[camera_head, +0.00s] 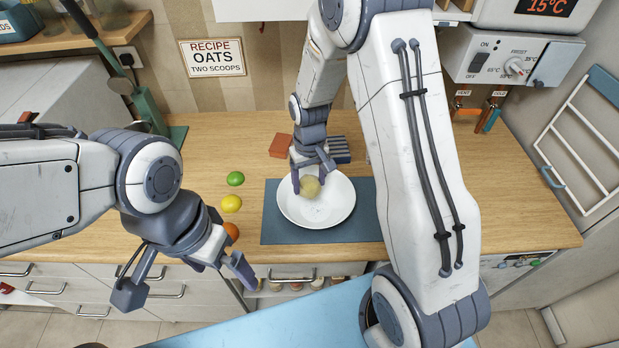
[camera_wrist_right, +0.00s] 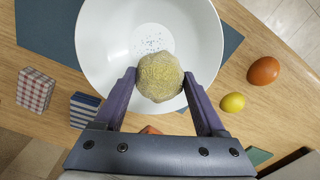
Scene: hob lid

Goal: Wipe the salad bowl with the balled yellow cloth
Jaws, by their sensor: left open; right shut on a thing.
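The white salad bowl (camera_head: 330,211) stands on a dark blue mat (camera_head: 367,222) on the wooden counter. It also shows in the right wrist view (camera_wrist_right: 110,40), with small dark specks on its inner bottom. The balled yellow cloth (camera_wrist_right: 160,77) is between the fingers of my right gripper (camera_wrist_right: 160,88), which is shut on it. In the head view the cloth (camera_head: 310,187) is at the bowl's upper left part; I cannot tell whether it touches the bowl. My left gripper (camera_head: 190,277) is open and empty in front of the counter, left of the bowl.
Green (camera_head: 235,178), yellow (camera_head: 231,203) and orange (camera_head: 231,231) round things lie left of the mat. A reddish block (camera_head: 281,145) and a striped block (camera_head: 340,148) lie behind the bowl. The counter's right part is clear. A rack (camera_head: 578,150) stands at the right.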

